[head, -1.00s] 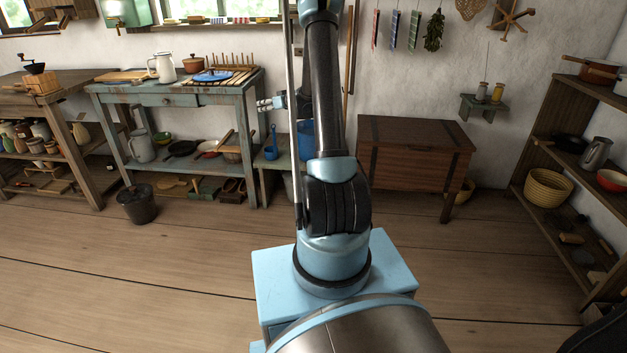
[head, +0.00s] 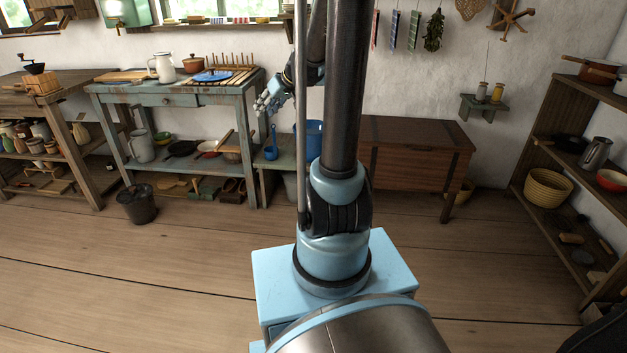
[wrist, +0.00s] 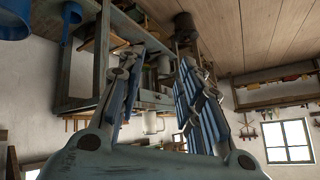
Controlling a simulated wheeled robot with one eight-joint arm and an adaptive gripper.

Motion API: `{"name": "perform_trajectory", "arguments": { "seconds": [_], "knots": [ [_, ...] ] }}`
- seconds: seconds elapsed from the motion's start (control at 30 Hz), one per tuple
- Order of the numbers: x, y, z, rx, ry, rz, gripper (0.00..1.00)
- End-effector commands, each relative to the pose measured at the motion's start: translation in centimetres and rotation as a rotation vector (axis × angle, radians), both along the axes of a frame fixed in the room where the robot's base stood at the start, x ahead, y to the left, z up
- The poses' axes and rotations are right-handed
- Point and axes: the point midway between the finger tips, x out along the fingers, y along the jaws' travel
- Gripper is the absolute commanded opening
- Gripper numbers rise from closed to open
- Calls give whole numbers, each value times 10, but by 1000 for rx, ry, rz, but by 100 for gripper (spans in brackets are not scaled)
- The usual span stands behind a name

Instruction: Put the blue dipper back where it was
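The blue dipper (head: 271,152) is at the low bench (head: 262,167) beside the worktable, its long handle upright. It also shows at the top left of the upside-down wrist view (wrist: 71,14). The blue bucket (head: 309,139) stands just to its right, partly hidden by my arm; it shows in the wrist view's corner (wrist: 14,18). My gripper (head: 262,103) is above the dipper and a little left of it, pointing down-left. In the wrist view its two fingers (wrist: 158,85) are spread with nothing between them. It does not touch the dipper.
The blue-grey worktable (head: 170,92) on the left holds a white jug (head: 162,68), a blue lid (head: 212,76) and a slatted rack. A wooden chest (head: 415,150) stands right of my arm. A dark bucket (head: 138,204) is on the floor. The floor in front is clear.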

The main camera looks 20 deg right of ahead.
Motion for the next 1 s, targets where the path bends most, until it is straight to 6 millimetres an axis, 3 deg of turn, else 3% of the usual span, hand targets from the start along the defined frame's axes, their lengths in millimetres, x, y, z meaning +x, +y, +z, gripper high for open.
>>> {"name": "perform_trajectory", "arguments": {
  "seconds": [0.03,0.47,1.0],
  "knots": [
    [-18,-1,0,-12,21,-6,33],
    [-151,-20,-16,-129,207,-106,33],
    [-302,-65,-70,-300,398,-298,33]
  ]
}}
